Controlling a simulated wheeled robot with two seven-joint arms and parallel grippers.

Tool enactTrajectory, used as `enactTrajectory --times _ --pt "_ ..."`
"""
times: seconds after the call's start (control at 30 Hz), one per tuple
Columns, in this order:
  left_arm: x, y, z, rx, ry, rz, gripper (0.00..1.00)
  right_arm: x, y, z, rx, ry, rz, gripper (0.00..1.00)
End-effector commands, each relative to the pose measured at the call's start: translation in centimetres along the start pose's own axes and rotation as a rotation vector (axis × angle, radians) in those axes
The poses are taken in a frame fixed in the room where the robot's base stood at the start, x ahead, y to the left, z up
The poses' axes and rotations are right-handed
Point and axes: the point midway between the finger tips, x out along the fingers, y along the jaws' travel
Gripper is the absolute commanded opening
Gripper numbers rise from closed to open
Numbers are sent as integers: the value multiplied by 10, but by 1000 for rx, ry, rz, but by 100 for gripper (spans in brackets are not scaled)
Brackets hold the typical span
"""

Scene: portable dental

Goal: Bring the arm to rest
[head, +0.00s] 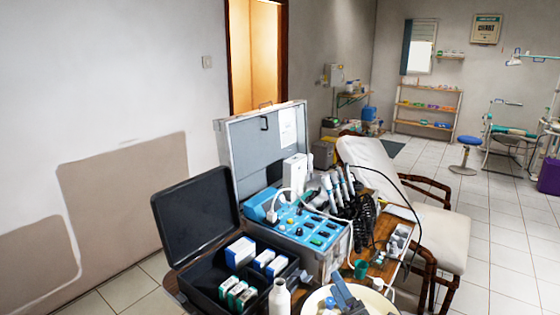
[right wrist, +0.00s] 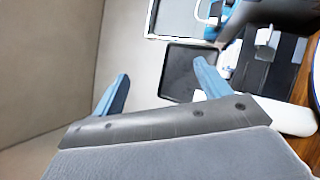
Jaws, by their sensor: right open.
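My right gripper (head: 345,298) shows at the bottom edge of the head view, in front of a pale round bowl (head: 312,303). In the right wrist view its two blue fingers (right wrist: 160,86) are spread apart with nothing between them. Below it in that view lie the floor and the black lid (right wrist: 190,72) of an open case. My left gripper is in neither view.
A wooden table carries an open black case (head: 195,285) with small boxes, a grey dental unit (head: 318,258) with its lid up, a white bottle (head: 279,297) and a green cup (head: 360,269). A white reclining chair (head: 440,238) stands behind.

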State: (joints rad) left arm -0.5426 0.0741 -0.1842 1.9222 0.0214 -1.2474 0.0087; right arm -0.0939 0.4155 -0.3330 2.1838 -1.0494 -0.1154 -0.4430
Motion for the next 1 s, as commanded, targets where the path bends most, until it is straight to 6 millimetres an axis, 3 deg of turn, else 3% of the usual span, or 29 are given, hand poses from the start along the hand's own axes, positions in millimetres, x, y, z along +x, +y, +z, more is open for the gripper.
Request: enactTrajectory --times 0.2,0.33,0.47,0.6,0.8,1.0 --pt "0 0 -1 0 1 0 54 -61 -38 33 447 -368 -225 76" --pt "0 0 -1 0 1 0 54 -110 -68 36 695 -578 -385 76" --pt "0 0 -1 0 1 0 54 -168 -95 24 924 -781 -564 76" --pt "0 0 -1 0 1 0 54 -230 -112 -2 1125 -970 -758 76" --pt "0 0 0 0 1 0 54 -286 -116 -34 1284 -1132 -952 76" --pt "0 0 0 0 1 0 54 -324 -111 -59 1377 -1235 -1096 76"
